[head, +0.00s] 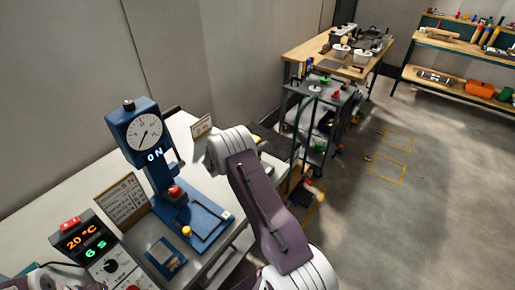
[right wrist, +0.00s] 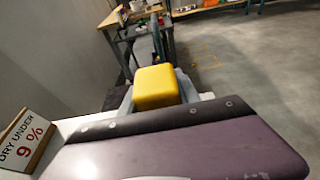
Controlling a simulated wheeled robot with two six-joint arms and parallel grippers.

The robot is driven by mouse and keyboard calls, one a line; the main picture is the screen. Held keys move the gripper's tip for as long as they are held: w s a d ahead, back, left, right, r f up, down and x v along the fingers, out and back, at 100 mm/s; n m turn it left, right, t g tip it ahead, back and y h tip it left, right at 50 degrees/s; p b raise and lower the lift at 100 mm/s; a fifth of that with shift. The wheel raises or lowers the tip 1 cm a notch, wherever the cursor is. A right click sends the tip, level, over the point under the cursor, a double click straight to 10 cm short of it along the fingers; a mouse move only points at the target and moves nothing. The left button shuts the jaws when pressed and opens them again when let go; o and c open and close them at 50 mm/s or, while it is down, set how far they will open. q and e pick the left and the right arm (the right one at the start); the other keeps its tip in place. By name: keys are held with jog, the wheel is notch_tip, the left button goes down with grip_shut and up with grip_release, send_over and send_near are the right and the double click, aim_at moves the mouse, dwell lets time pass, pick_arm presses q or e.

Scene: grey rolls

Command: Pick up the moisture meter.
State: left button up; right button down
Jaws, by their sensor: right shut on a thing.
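A yellow block-shaped thing (right wrist: 157,87), which I take for the moisture meter, sits between the grey fingers of my right gripper (right wrist: 160,98) in the right wrist view. The fingers are shut on its sides. Its far side and underside are hidden, and I cannot tell whether it touches the table. In the head view my right wrist and forearm cover most of the gripper; a bit of yellow and dark (head: 260,130) shows just beyond the wrist. My left gripper is not in view; only a piece of my left arm shows at the bottom left corner.
A blue press with a dial (head: 143,132) stands on the white table (head: 60,200), left of my right arm. A control box (head: 85,240) reads 20 °C. A "DRY UNDER 9 %" sign (right wrist: 27,140) stands near the gripper. A cart (head: 325,95) stands beyond.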

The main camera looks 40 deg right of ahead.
notch_tip(320, 180, up, 2)
jog(key=shift+r, duration=0.1)
jog(key=s+d+r, duration=0.2)
jog(key=s+r, duration=0.1)
jog(key=s, duration=0.2)
jog(key=s+d+r+b, duration=0.1)
jog(key=s+d+r, duration=0.1)
jog(key=s, duration=0.4)
jog(key=shift+d+r, duration=0.15)
jog(key=shift+r, duration=0.65)
